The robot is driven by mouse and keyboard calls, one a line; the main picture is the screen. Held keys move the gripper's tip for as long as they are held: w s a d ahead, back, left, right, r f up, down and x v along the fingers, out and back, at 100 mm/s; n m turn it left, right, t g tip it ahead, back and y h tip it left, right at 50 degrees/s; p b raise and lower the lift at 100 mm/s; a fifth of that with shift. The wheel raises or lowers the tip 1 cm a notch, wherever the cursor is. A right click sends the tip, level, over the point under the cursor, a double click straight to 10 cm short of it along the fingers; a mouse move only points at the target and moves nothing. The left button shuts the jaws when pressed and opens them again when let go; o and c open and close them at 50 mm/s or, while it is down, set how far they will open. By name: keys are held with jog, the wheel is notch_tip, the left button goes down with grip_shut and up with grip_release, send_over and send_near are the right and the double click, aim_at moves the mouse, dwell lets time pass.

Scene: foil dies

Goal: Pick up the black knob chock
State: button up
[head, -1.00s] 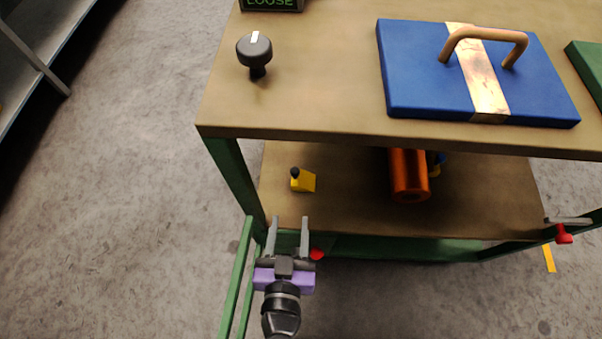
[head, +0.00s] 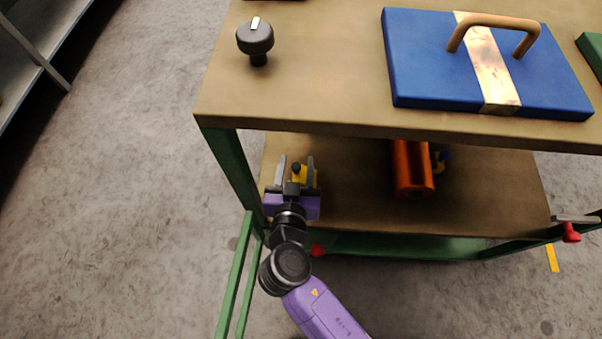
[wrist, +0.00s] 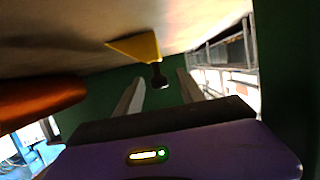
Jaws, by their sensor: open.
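The black knob chock (head: 301,174) is a small yellow wedge with a black knob. It sits on the lower shelf of the bench, near its left end, partly hidden by my gripper in the head view. My gripper (head: 296,158) is open, with one finger on each side of the chock in that view. In the wrist view the chock (wrist: 137,46) appears upside down, and its knob (wrist: 158,76) shows between the two open fingertips (wrist: 160,77). I cannot tell whether the fingers touch it.
An orange cylinder (head: 412,168) lies on the lower shelf to the right. The bench top (head: 320,90) overhangs the shelf, and a green leg (head: 232,172) stands close on the left. On top are a black knob with a white mark (head: 255,38) and a blue plate (head: 425,60) with a handle.

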jog(key=shift+x, duration=1.6)
grip_shut()
